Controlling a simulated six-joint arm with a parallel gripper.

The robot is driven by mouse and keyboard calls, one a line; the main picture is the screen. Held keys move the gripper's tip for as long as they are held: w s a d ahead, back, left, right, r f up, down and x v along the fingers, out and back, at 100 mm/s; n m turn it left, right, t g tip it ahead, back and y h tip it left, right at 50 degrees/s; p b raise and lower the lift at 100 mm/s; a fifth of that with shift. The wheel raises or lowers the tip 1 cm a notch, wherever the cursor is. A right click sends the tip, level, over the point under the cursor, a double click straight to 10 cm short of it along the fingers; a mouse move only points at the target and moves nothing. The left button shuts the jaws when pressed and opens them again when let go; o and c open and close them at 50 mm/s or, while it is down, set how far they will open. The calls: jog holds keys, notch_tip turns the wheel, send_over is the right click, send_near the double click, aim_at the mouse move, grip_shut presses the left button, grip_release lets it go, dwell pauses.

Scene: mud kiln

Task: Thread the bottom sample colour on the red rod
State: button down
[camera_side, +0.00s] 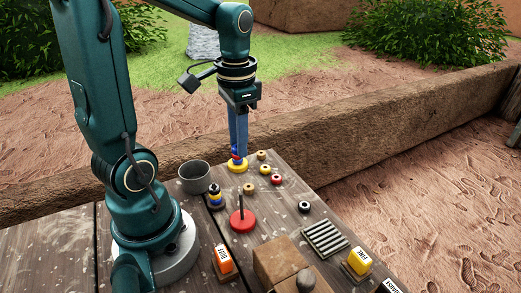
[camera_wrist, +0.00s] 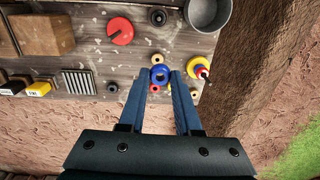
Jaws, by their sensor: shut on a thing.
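My gripper (camera_wrist: 161,76) is shut on a blue ring (camera_wrist: 160,74), with one finger on each side of it. In the side view my gripper (camera_side: 237,153) points down, its tips above or beside the yellow-based stand. The red rod (camera_side: 243,214) is a thin dark upright on a round red base, with no ring on it; it also shows from above in the wrist view (camera_wrist: 120,31). A dark-based stack with yellow and blue bands (camera_side: 216,196) stands left of it. Its exact band order is too small to tell.
A yellow-based stand (camera_wrist: 200,68) carries a red ring. Loose rings lie around, including a yellow one (camera_side: 265,169), a red one (camera_side: 277,179) and a black one (camera_side: 304,206). A grey pot (camera_side: 194,177), a slotted block (camera_side: 325,238) and a wooden block (camera_side: 278,262) stand nearby.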

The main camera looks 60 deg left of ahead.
jog(key=shift+m, duration=0.9)
jog(key=s+d, duration=0.1)
jog(key=d, duration=0.1)
jog(key=s+d+r, duration=0.1)
jog(key=d, duration=0.2)
jog(key=s+d+r, duration=0.1)
jog(key=d, duration=0.1)
jog(key=shift+d+r, duration=0.15)
jog(key=shift+d+f, duration=0.1)
jog(key=shift+f, duration=2.25)
jog(key=shift+f, duration=1.6)
jog(key=shift+c, duration=0.2)
grip_release()
jog(key=shift+r, duration=3.55)
